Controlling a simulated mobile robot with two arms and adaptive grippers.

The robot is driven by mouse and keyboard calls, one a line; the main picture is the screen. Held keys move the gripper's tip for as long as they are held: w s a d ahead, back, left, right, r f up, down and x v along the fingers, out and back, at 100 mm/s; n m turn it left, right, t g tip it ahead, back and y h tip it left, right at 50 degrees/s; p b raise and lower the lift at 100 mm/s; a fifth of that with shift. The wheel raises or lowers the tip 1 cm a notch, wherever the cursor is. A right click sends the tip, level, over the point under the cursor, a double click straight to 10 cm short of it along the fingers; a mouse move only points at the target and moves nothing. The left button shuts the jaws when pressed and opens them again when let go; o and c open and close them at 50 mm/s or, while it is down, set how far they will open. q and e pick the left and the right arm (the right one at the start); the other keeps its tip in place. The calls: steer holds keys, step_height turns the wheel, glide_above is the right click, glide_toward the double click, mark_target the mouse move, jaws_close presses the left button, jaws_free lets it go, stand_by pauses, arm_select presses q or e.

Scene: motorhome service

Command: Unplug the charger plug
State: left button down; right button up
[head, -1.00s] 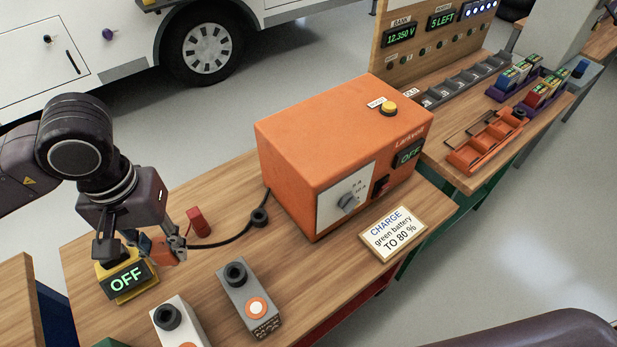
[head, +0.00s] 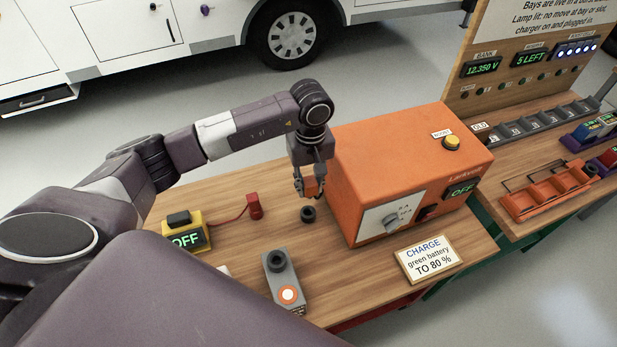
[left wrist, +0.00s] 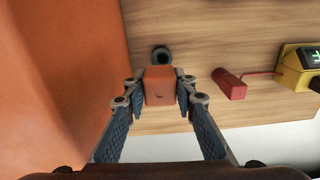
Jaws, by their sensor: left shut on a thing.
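The orange plug (head: 314,186) is between the fingers of my left gripper (head: 310,192), which is shut on it. The gripper points down over the wooden bench, beside the left end of the orange charger (head: 400,165), whose display reads OFF. In the left wrist view, the plug (left wrist: 160,85) sits between both fingertips, clear of any socket. The yellow unit (head: 187,234), also showing OFF, stands apart to the left. I cannot make out the plug's cable. My right gripper is not in view.
A dark ring-shaped piece (head: 308,214) is on the bench just below the plug. A red block (head: 255,206) joins the yellow unit by a red cable. A grey box (head: 285,280) and a CHARGE sign (head: 428,258) stand near the front edge.

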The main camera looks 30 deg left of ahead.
arm_select(q)
steer(key=shift+a+f, duration=0.35)
steer(key=shift+f, duration=0.1)
steer(key=shift+d, duration=0.1)
steer(key=shift+f+b, duration=0.3)
steer(key=shift+b, duration=0.35)
steer(key=b, duration=0.5)
glide_above(308, 207)
steer(key=s, duration=0.1)
steer(key=f, duration=0.5)
steer(key=shift+s+d+f, duration=0.15)
steer(key=shift+d, duration=0.25)
steer(key=shift+b, duration=0.65)
steer(key=shift+f, duration=0.15)
steer(key=shift+f+b, duration=1.7)
steer(key=shift+b, duration=0.25)
